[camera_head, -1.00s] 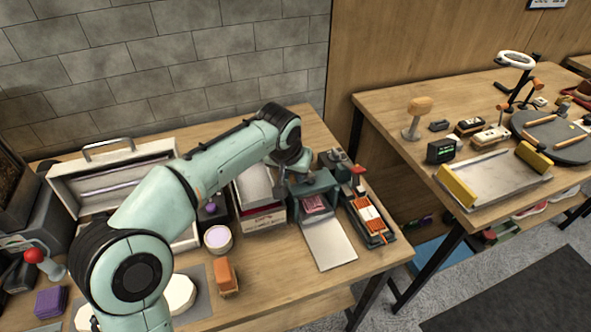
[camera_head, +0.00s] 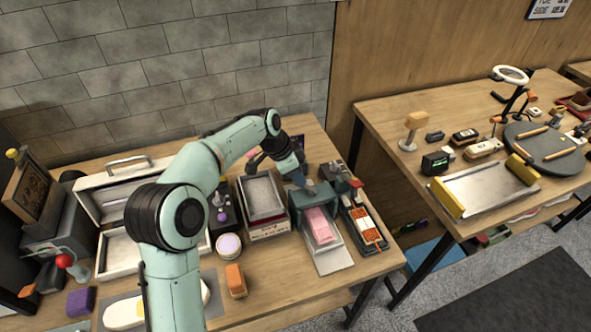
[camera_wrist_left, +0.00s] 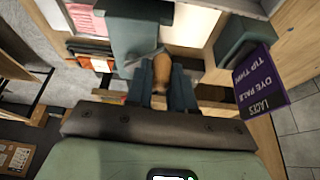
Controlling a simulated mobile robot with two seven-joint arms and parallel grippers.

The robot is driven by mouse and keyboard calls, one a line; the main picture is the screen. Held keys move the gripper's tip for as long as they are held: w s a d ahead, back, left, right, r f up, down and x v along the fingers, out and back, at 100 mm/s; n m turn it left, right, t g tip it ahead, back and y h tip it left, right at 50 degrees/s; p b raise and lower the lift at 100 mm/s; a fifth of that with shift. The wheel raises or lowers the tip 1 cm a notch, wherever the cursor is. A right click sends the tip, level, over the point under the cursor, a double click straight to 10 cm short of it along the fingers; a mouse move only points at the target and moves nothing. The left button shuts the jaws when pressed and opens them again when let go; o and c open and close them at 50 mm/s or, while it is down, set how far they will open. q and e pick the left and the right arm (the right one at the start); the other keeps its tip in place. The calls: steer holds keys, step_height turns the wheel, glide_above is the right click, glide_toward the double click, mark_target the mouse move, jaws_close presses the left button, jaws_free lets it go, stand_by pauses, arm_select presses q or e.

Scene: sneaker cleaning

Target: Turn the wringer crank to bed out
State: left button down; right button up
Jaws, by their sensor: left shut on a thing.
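The wringer (camera_head: 312,196) is a teal box on the left bench, with a pale bed (camera_head: 336,262) extending from its front. A pink piece (camera_head: 321,226) lies on the bed, out in front of the wringer's opening. My left gripper (camera_head: 298,178) is at the wringer's back left. In the left wrist view my left gripper (camera_wrist_left: 162,98) is shut on the brown wooden crank handle (camera_wrist_left: 161,70), beside the teal wringer body (camera_wrist_left: 140,28). The crank's arm is mostly hidden in the head view. My right gripper is not in view.
A grey tray (camera_head: 262,192) stands left of the wringer, and a rack with orange and white pieces (camera_head: 365,227) stands close on its right. A purple label board (camera_wrist_left: 262,82) is near the gripper in the wrist view. An orange block (camera_head: 235,280) sits at the front.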

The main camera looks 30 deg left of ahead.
arm_select(q)
steer(key=shift+w+d+r+m+g+h+p, duration=0.1)
steer(key=shift+w+d+m+g+h+p, duration=0.15)
steer(key=shift+w+m+g+p, duration=0.8)
steer(key=shift+w+d+m+t+h+p, duration=0.15)
steer(key=shift+m+p, duration=0.5)
steer(key=shift+m, duration=1.1)
steer(key=shift+w+d+r+m+g+h+p, duration=0.15)
steer(key=shift+w+m+g+h+p, duration=0.15)
steer(key=shift+w+m+g+p, duration=0.8)
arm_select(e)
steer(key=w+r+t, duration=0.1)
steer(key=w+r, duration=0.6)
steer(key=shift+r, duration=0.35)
arm_select(q)
steer(key=shift+s+f+m+t, duration=0.1)
steer(key=shift+s+m+t, duration=0.3)
steer(key=shift+s+t, duration=0.1)
steer(key=c, duration=1)
jaws_free()
steer(key=shift+f, duration=0.1)
steer(key=shift+v, duration=6.7)
